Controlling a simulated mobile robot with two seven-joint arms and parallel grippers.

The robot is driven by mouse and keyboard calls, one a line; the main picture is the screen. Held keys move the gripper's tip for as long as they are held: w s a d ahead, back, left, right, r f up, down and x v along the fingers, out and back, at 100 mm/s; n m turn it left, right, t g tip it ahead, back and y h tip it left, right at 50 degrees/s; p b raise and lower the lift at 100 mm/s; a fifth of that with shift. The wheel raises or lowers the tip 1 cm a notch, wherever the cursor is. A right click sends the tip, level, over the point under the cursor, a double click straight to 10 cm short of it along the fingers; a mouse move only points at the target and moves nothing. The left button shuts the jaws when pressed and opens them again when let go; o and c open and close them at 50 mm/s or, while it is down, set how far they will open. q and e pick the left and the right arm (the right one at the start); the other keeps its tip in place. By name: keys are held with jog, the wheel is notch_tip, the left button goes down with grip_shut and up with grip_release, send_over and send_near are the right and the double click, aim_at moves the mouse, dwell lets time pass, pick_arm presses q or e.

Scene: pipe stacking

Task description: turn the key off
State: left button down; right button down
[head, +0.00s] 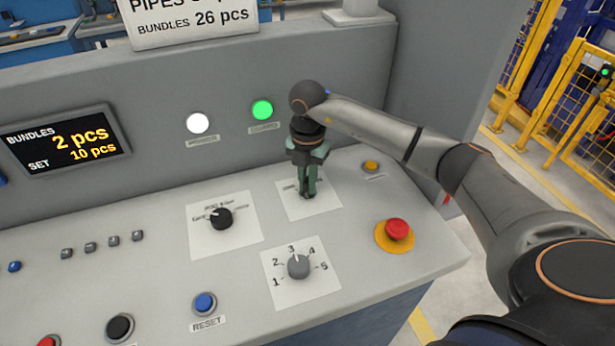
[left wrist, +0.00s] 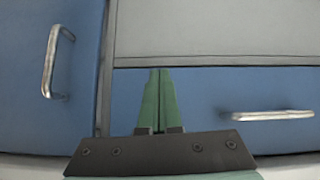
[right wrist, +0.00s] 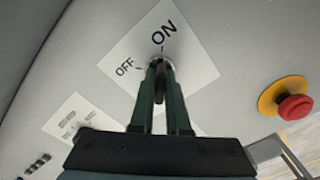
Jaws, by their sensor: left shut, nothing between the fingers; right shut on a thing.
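The key switch sits on a white plate (right wrist: 190,55) marked OFF and ON in the right wrist view. In the head view this plate (head: 322,205) is at the back right of the sloped console. My right gripper (head: 308,192) points down onto it and is shut on the key (right wrist: 161,64), which is mostly hidden between the green fingers. The fingers also show in the right wrist view (right wrist: 160,80). The key's exact angle is hard to tell. My left gripper (left wrist: 157,75) is shut and empty, in front of blue cabinet fronts, and is not in the head view.
A red emergency button (head: 397,230) on a yellow base is right of the key plate. A numbered grey dial (head: 298,267), a black selector (head: 221,218) and a blue reset button (head: 205,303) are nearby. A green lamp (head: 263,110) glows on the panel behind. Cabinet handles (left wrist: 55,62) are near my left gripper.

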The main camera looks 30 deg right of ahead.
dwell(0.3)
jog(key=n, duration=0.3)
jog(key=shift+n, duration=0.3)
jog(key=shift+n+b, duration=0.5)
jog(key=shift+n, duration=1.2)
